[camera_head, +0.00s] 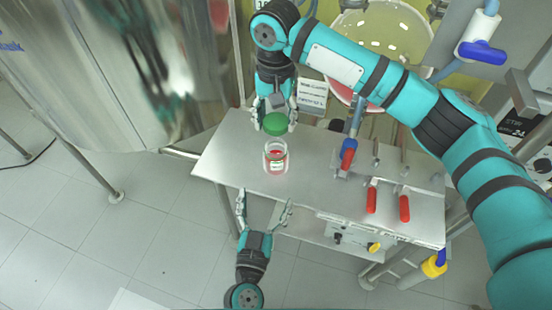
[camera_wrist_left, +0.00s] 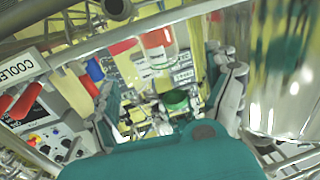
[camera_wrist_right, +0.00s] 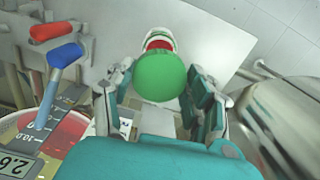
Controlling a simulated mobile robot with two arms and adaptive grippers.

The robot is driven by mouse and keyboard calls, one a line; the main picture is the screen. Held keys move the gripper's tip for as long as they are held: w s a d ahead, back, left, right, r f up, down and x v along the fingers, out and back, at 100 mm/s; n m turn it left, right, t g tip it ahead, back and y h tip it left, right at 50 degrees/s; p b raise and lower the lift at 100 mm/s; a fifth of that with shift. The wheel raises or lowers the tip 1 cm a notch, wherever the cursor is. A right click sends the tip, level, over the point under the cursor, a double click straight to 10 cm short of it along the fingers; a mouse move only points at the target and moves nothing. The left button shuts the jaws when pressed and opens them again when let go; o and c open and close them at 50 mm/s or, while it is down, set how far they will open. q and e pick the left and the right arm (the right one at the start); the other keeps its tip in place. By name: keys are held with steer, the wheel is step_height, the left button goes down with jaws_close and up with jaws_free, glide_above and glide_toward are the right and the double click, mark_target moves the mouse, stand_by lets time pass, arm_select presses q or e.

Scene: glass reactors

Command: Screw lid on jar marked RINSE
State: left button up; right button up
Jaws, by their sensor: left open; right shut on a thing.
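A clear glass jar (camera_head: 275,158) with red contents and a white label stands upright and without a lid on the metal table. The label is too small to read in the head view. My right gripper (camera_head: 273,116) is shut on a green lid (camera_head: 275,125) and holds it just behind and above the jar, apart from it. In the right wrist view the green lid (camera_wrist_right: 160,75) covers part of the jar (camera_wrist_right: 160,37). My left gripper (camera_head: 264,207) is open and empty in front of the table's front edge. The jar also shows in the left wrist view (camera_wrist_left: 157,55).
The steel table (camera_head: 222,162) also bears red-handled tools (camera_head: 371,200) and a red-and-blue valve piece (camera_head: 348,153) right of the jar. A large steel vessel (camera_head: 100,75) stands at the left. A glass reactor (camera_head: 400,30) is behind my right arm. The table's left part is clear.

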arm_select(q)
steer(key=shift+w, duration=0.1)
steer(key=w, duration=0.4)
steer(key=w+d, duration=0.1)
steer(key=w, duration=0.2)
steer(key=w+d, duration=0.1)
steer(key=w, duration=0.3)
steer(key=shift+w, duration=0.35)
steer(key=c, duration=1.8)
arm_select(e)
glide_above(275, 142)
steer(key=s, duration=0.3)
steer(key=shift+w+f, duration=0.2)
steer(key=shift+f, duration=2.3)
steer(key=shift+f, duration=0.1)
steer(key=shift+f, duration=0.8)
arm_select(q)
jaws_close()
arm_select(e)
steer(key=shift+f, duration=0.55)
